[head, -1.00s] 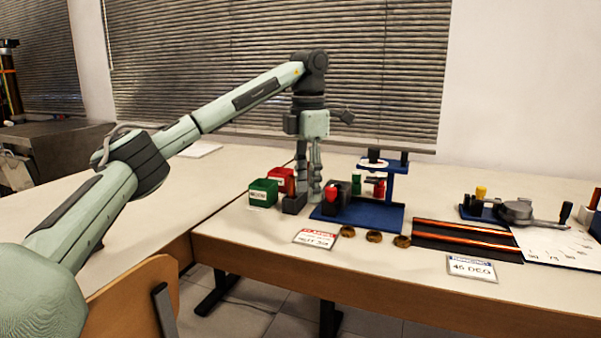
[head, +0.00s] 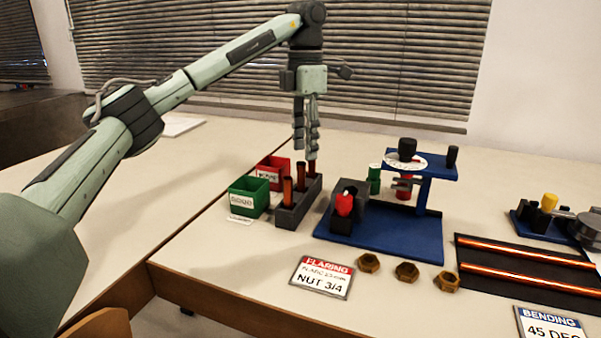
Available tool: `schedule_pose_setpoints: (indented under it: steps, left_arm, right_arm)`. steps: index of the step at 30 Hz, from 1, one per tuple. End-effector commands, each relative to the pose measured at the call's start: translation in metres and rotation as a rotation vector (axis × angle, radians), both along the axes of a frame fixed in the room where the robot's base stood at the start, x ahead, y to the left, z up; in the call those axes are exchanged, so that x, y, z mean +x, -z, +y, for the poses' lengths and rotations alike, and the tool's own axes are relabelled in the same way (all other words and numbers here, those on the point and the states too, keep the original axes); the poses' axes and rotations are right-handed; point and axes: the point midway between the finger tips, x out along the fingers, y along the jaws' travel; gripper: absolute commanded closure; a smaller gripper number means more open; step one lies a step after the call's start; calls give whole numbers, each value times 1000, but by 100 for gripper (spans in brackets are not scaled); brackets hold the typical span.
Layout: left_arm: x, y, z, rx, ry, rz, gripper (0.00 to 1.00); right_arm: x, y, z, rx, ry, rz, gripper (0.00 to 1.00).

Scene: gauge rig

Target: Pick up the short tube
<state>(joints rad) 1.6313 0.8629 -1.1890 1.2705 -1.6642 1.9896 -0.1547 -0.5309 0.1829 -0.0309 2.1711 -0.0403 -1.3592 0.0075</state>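Several short copper tubes stand upright in a dark grey rack (head: 290,217) at the left of the near table. The front tube (head: 288,192) shows clearly, with another tube (head: 301,177) behind it. A third tube (head: 311,168) shows only partly, at the rack's far end, just under the fingertips. My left gripper (head: 306,156) points down over the far end of the rack. Its two fingers are apart, with a narrow gap and nothing visible between them. My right gripper is not in view.
A green bin (head: 249,197) and a red bin (head: 273,170) stand left of the rack. A blue flaring stand (head: 380,236) is to the right. Brass nuts (head: 406,271), a sign (head: 321,278) and a black mat (head: 525,270) with long copper tubes lie in front and right.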

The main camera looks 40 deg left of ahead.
Motion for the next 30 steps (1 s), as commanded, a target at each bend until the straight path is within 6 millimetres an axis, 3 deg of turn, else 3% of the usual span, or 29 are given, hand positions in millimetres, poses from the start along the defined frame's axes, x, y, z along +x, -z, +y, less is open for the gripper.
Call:
schedule_pose_setpoints:
  steps: [18, 26, 30]
  left_arm:
    - [-4, 74, 7, 0, -1, 2, 60]
    - [-4, 77, 7, 1, -1, 1, 60]
    - [-4, 76, 7, 1, -1, 1, 76]
  right_arm:
    - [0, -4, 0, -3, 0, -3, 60]
    - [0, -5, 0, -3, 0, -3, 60]
    - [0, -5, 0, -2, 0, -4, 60]
